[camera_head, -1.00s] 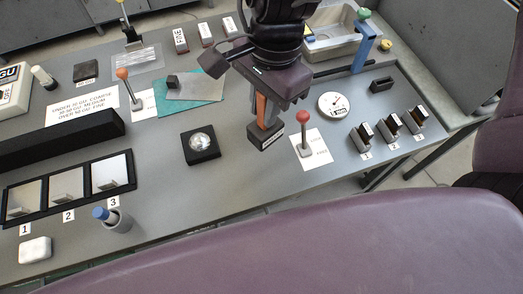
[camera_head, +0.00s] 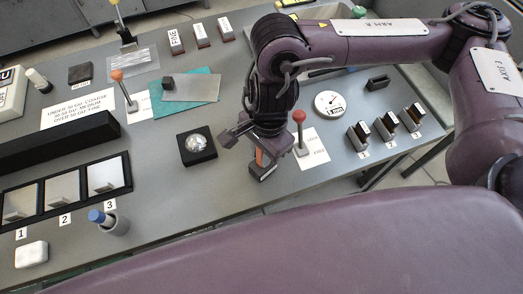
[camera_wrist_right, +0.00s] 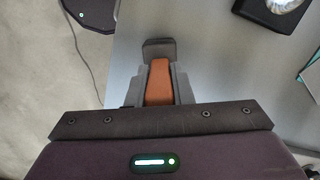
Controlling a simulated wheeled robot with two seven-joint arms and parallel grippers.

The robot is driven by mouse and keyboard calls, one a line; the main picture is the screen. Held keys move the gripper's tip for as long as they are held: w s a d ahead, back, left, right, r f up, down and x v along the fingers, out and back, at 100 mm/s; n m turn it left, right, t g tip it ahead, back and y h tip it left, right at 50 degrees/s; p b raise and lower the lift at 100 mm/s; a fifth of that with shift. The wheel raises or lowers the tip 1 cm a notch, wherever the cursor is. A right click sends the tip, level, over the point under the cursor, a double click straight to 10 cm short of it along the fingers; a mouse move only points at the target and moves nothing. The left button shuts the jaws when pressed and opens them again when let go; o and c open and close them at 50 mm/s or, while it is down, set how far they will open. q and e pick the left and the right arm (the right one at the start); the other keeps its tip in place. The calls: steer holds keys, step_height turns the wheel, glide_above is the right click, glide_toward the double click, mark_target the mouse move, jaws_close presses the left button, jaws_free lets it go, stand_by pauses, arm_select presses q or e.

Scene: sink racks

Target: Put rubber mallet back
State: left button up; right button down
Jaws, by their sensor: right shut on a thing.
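My right gripper (camera_head: 257,153) is shut on the handle, with the head pointing down by the front edge of the bench. In the right wrist view the orange handle (camera_wrist_right: 159,84) lies between the fingers, with the dark head (camera_wrist_right: 158,48) beyond them. Whether the head touches the bench top cannot be told. A small black slotted block (camera_head: 378,83) stands farther right on the bench. My left gripper is not in view.
A red-knobbed lever (camera_head: 299,125) stands close right of the mallet. A black base with a shiny dome (camera_head: 197,146) is to its left. A dial (camera_head: 328,104) and several numbered blocks (camera_head: 386,124) are at right. Bare bench lies in front of the dome.

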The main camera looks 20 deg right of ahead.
steer(key=shift+f, duration=0.2)
steer(key=shift+f, duration=0.15)
steer(key=c, duration=1.3)
jaws_free()
steer(key=shift+c, duration=0.2)
steer(key=shift+o, duration=0.3)
steer(key=shift+r, duration=0.4)
steer(key=r, duration=0.4)
steer(key=d+r, duration=0.1)
steer(key=r, duration=0.6)
steer(key=shift+w+d+r, duration=0.2)
steer(key=shift+w+r, duration=0.05)
steer(key=shift+r, duration=0.05)
